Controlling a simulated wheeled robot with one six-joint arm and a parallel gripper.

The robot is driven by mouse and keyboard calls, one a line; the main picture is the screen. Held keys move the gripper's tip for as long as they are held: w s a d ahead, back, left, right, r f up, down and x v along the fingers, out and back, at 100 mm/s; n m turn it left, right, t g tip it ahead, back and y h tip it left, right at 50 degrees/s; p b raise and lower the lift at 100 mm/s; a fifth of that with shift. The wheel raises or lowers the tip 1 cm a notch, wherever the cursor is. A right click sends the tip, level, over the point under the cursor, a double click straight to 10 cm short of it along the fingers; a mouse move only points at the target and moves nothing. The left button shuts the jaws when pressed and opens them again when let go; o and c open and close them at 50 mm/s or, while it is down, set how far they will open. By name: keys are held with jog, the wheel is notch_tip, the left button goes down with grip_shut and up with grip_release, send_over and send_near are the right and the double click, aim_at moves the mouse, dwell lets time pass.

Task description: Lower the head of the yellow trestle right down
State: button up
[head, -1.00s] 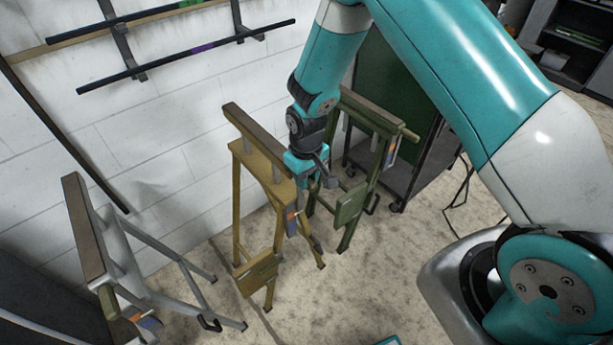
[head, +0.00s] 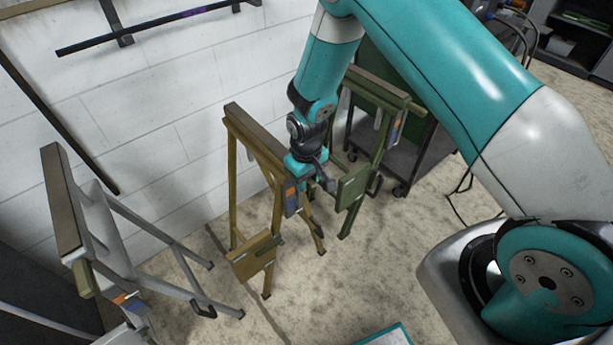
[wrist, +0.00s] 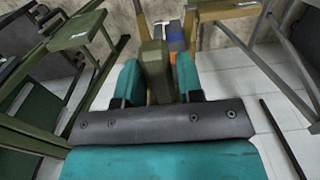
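The yellow trestle (head: 234,180) stands in the middle of the head view, with a long brown-topped head (head: 255,137). Its head sits low, close against the frame, with no clear post gap showing. My gripper (head: 308,178) is at the near right end of this head, beside the blue and orange label (head: 291,197). In the wrist view my gripper (wrist: 158,75) has its teal fingers on either side of the olive end of the head (wrist: 155,65), close against it. The exact finger contact is partly hidden.
A green trestle (head: 352,188) stands close on the right, before a dark cart (head: 410,150). A grey trestle (head: 120,240) stands at left. A white wall (head: 160,130) rises behind. The floor in front is clear, apart from a teal-edged object (head: 385,338).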

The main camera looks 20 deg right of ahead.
jog(key=shift+o, duration=1.1)
jog(key=shift+f, duration=0.1)
jog(key=shift+w+r, duration=0.1)
jog(key=shift+r, duration=0.2)
notch_tip(320, 180, up, 17)
jog(key=b, duration=0.1)
jog(key=s+a+r+n+y, duration=0.1)
jog(key=s+a+r+y, duration=0.1)
jog(key=s+r, duration=0.5)
jog(key=s+a+r+n+y, duration=0.2)
jog(key=s+r, duration=0.6)
jog(key=s, duration=1)
jog(key=shift+a+r, duration=0.25)
jog(key=shift+a, duration=0.05)
